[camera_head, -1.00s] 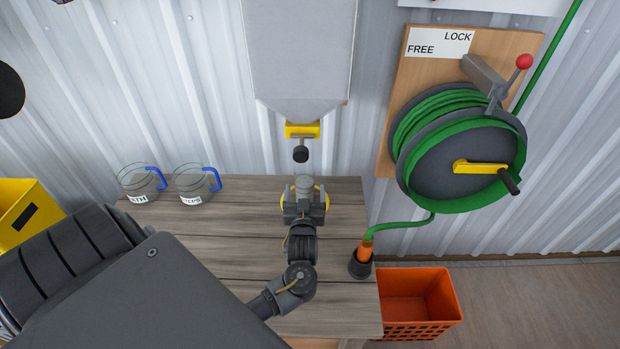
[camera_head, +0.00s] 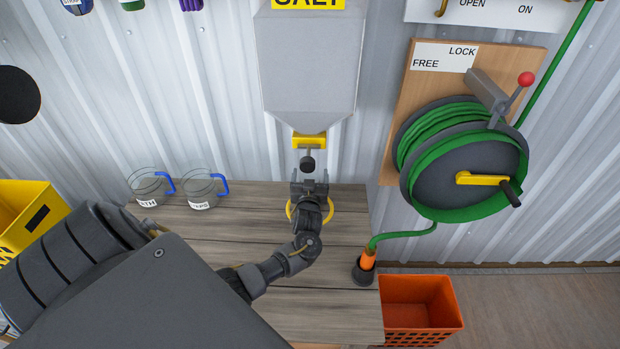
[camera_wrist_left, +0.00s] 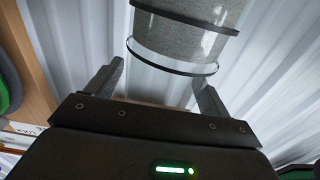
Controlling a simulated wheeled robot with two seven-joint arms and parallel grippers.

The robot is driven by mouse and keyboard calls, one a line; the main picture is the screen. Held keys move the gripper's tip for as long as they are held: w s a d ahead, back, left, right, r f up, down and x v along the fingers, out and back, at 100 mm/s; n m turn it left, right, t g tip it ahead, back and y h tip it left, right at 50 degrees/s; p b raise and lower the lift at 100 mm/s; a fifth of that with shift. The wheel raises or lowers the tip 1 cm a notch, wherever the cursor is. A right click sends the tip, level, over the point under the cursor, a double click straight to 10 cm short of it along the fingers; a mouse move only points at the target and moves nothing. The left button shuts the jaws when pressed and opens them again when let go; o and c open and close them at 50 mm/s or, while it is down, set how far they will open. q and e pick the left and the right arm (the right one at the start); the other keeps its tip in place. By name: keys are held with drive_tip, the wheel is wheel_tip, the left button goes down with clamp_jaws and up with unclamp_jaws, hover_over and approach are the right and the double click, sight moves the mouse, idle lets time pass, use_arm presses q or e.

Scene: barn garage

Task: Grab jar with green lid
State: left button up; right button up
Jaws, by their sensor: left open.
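A small item with a green part (camera_head: 132,5) is cut off by the top edge of the head view. I cannot tell whether it is the jar with the green lid. My left gripper (camera_head: 310,180) is below the yellow spout of the grey hopper, over the table. In the left wrist view, my left gripper (camera_wrist_left: 160,80) is open. A clear cylindrical container with grey contents (camera_wrist_left: 185,30) shows beyond its fingers. Its lid is out of sight, and contact with the fingers cannot be told. My right gripper is not visible.
The grey hopper (camera_head: 305,65) hangs above the wooden table (camera_head: 240,225). Two clear jugs with blue handles (camera_head: 150,187) stand at the back left. A green hose reel (camera_head: 465,160) and an orange basket (camera_head: 420,310) are at right.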

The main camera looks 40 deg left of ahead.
use_arm(q)
drive_tip(key=shift+r, duration=0.1)
clamp_jaws()
idle(0.6)
drive_tip(key=shift+w, duration=0.1)
